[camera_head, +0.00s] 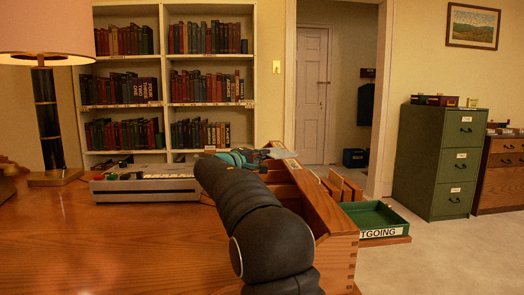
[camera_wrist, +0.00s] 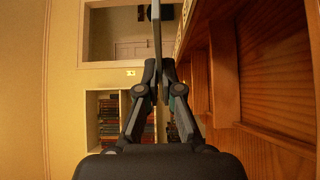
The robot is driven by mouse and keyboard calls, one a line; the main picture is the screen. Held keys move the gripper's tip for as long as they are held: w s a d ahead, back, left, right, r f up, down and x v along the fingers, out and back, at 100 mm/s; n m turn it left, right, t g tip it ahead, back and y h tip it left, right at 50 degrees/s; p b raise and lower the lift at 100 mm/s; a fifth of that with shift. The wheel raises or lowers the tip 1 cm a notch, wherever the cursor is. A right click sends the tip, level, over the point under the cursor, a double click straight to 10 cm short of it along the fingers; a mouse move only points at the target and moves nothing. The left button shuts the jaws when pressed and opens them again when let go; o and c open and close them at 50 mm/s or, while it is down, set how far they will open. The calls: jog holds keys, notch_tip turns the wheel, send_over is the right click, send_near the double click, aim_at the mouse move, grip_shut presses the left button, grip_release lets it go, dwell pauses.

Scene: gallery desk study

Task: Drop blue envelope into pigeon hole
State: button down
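My gripper (camera_head: 250,157) is at the far end of my black arm, above the wooden pigeon-hole unit, and is small in the head view. In the wrist view my gripper (camera_wrist: 158,72) has its fingertips close together on a thin flat thing seen edge-on, which looks like the envelope (camera_wrist: 157,38). In the head view it appears as a flat grey-blue piece (camera_head: 281,153) beyond the gripper. My arm hides part of the unit.
A green tray (camera_head: 386,232), its label partly reading "TGOING", sits right of the unit. A grey machine (camera_head: 145,188) and a lamp (camera_head: 46,118) stand on the desk at left. Bookshelves (camera_head: 165,65) are behind. A green cabinet (camera_head: 437,160) stands at right. The near-left desk (camera_head: 110,240) is clear.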

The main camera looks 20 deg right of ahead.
jog(key=shift+f+b, duration=0.45)
jog(key=shift+f, duration=0.65)
jog(key=c, duration=1.2)
grip_release()
jog(key=shift+c, duration=0.2)
jog(key=v, duration=1.2)
jog(key=shift+s, duration=0.1)
